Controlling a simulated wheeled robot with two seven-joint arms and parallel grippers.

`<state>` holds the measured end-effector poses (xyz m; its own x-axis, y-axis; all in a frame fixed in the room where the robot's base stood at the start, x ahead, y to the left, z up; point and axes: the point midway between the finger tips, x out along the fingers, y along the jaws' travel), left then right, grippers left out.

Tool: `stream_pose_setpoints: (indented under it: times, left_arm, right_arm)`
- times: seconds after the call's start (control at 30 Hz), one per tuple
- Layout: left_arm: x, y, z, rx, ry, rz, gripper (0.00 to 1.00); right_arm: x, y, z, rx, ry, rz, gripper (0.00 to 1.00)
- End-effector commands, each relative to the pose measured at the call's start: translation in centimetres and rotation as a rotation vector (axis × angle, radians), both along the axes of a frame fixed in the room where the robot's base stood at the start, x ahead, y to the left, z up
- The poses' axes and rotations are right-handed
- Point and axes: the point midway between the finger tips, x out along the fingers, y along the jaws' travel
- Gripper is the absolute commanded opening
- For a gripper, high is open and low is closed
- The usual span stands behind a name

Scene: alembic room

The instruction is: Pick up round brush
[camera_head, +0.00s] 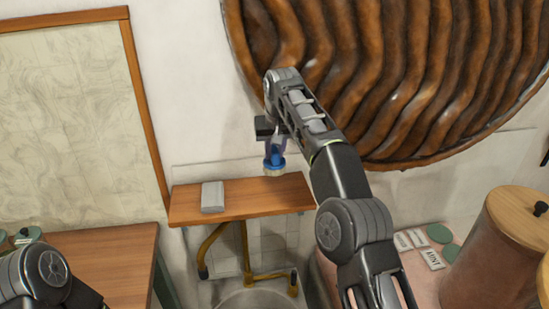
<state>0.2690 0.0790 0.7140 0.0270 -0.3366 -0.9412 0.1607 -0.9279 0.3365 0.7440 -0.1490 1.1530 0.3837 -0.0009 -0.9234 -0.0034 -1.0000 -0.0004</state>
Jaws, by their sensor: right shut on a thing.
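The round brush (274,163) is small, with a blue body and a pale underside. It hangs below the hand of my right arm, just above a small wooden shelf table. My right gripper (272,145) is shut on the brush from above; its fingers are small and dark in the picture. Whether the brush touches the table top cannot be told for certain, but it appears raised. My left arm shows only at the lower left corner, and its gripper is out of the picture.
The small wooden table (245,196) carries a grey block (213,196) at its left. A larger wooden table (110,262) is at lower left. A lidded jar (497,250), labels (432,259) and a green disc (439,233) are at right. A ribbed brown disc (400,70) hangs behind.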

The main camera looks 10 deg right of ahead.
Motion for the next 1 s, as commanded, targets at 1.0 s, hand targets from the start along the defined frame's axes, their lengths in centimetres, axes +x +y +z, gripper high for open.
stream_pose_setpoints:
  times: [1.0]
  left_arm:
    - [0.0, 0.1, -0.1, 0.001, 0.0, 0.0, 0.36]
  right_arm:
    - [-0.5, -1.0, -0.4, -0.014, 0.001, -0.011, 0.0]
